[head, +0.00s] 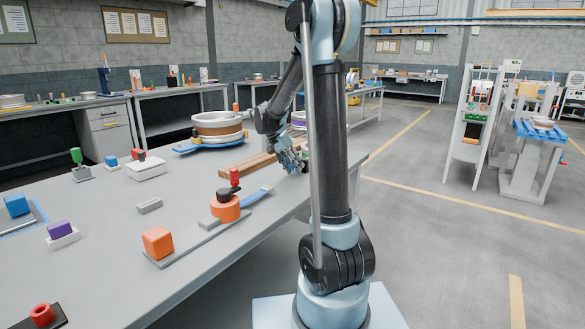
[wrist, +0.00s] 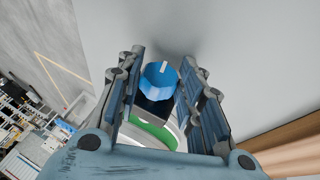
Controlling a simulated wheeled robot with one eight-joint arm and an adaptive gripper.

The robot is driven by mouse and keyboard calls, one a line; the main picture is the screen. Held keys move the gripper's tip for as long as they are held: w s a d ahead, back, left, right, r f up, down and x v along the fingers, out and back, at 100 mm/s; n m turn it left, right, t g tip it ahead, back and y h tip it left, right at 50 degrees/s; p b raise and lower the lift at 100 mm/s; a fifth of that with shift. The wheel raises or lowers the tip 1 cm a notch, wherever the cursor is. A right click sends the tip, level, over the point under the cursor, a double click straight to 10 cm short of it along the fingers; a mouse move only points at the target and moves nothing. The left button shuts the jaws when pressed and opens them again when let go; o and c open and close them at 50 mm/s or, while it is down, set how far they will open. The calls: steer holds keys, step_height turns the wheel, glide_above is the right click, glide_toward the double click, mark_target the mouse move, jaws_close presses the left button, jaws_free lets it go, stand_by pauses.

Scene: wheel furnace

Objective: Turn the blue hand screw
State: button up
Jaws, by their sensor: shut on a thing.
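The blue hand screw (wrist: 157,83) is a faceted blue knob with a white mark on its top face. In the wrist view it sits between the two fingers of my gripper (wrist: 160,75), which is shut on it. Below the knob are a dark block and a green strip (wrist: 155,130) on a pale rounded body. In the head view my gripper (head: 290,158) is low at the table's right edge, and I cannot make out the screw there.
Brown wooden bars (head: 248,164) lie just left of my gripper on the grey table (head: 110,230). A round white and brown stack on a blue base (head: 217,130) stands behind. Nearer are an orange cylinder (head: 225,208) and an orange cube (head: 158,242).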

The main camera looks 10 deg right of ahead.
steer(key=shift+w+a+g+h, duration=0.15)
steer(key=shift+g+h, duration=0.25)
steer(key=o, duration=1.1)
steer(key=shift+c, duration=0.2)
steer(key=v, duration=1.1)
steer(key=shift+a+r, duration=0.3)
